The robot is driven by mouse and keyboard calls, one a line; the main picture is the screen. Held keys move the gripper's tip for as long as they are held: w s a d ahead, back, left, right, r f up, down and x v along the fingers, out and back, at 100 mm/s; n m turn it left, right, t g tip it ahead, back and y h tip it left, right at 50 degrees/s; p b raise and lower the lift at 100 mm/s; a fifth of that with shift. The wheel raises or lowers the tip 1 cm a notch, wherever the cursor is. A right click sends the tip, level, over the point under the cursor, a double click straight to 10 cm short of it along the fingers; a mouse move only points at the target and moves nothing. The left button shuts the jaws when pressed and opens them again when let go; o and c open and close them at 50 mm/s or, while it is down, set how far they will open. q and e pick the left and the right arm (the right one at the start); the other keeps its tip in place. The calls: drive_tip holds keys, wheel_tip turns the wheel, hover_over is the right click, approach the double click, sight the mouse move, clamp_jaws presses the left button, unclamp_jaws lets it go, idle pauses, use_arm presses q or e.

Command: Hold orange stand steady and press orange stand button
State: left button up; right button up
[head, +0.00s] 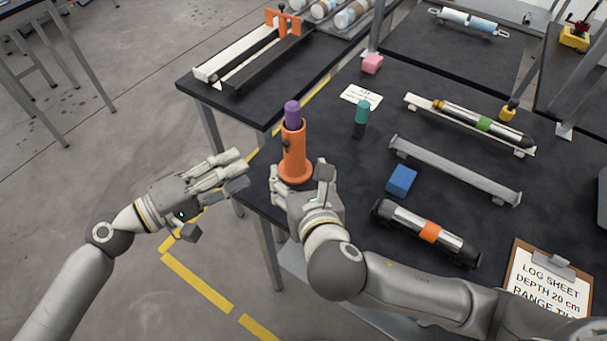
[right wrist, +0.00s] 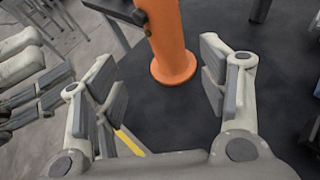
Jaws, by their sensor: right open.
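The orange stand (head: 294,152) is upright near the left edge of the dark table, with a purple cylinder (head: 292,113) in its top. A small dark knob (head: 286,144), possibly the button, sits on its left side. My right gripper (head: 300,178) is open at the near side of the stand's base. In the right wrist view, the stand's round foot (right wrist: 174,68) shows beyond and between the spread fingers, with no clear contact. My left gripper (head: 240,171) is open and empty, left of the stand beyond the table edge. The stand's top is outside the right wrist view.
A teal-topped cylinder (head: 362,112), a blue block (head: 401,181) and a black tube with an orange band (head: 428,232) are right of the stand. An empty grey rail (head: 455,171) lies behind the tube. A clipboard (head: 545,285) is at the lower right.

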sight(296, 158)
drive_tip(key=shift+h, duration=0.3)
drive_tip(key=x, duration=1)
drive_tip(key=shift+w+d, duration=0.2)
drive_tip(key=shift+w, duration=0.2)
use_arm(q)
drive_tip(key=shift+c, duration=0.2)
use_arm(e)
drive_tip(key=c, duration=1.3)
use_arm(q)
clamp_jaws()
use_arm(e)
drive_tip(key=shift+o, duration=0.2)
